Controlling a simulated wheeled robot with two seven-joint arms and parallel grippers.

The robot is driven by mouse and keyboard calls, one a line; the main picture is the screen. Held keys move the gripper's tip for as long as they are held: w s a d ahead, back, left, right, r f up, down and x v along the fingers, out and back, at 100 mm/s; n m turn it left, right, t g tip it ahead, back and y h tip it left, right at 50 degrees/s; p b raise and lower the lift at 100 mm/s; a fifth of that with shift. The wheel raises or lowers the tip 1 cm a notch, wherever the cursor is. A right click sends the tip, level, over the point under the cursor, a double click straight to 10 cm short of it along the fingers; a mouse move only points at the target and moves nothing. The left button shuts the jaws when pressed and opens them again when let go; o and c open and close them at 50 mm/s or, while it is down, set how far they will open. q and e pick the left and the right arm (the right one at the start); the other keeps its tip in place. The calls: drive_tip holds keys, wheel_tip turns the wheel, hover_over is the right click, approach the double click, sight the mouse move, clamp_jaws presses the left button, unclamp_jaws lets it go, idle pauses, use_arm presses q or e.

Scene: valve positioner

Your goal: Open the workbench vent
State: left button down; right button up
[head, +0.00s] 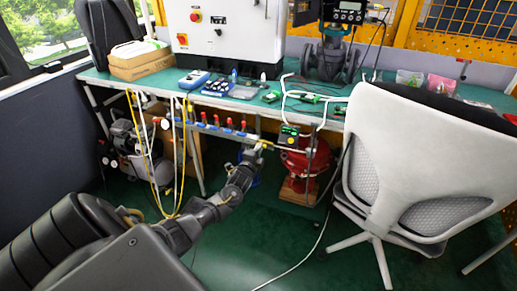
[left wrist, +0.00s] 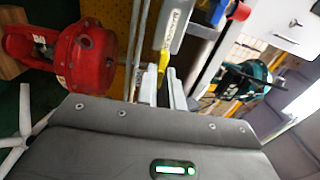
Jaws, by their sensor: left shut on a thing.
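The workbench vent seems to be the small valve with a yellow lever (left wrist: 163,62) at the right end of the air manifold under the bench edge. My left gripper (head: 256,151) reaches up to this end of the manifold. In the left wrist view my left gripper (left wrist: 166,92) has its pale fingers shut on the yellow lever. The lever's lower part is hidden between the fingers, and its exact angle is hard to tell. In the head view the lever is mostly hidden and small. My right gripper is not in view.
The manifold (head: 215,129) carries several red-handled valves and hanging yellow hoses. A red actuator (head: 305,160) stands right of my gripper and also shows in the left wrist view (left wrist: 88,58). A white chair (head: 415,160) blocks the right. The green bench (head: 240,100) is above.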

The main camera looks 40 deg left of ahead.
use_arm(q)
drive_tip(key=shift+m, duration=0.3)
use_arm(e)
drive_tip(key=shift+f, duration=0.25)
use_arm(q)
drive_tip(key=c, duration=1.5)
unclamp_jaws()
drive_tip(key=p+v, duration=0.1)
drive_tip(key=v, duration=0.9)
drive_tip(key=shift+s+d+p, duration=0.25)
drive_tip(key=shift+s+p, duration=0.1)
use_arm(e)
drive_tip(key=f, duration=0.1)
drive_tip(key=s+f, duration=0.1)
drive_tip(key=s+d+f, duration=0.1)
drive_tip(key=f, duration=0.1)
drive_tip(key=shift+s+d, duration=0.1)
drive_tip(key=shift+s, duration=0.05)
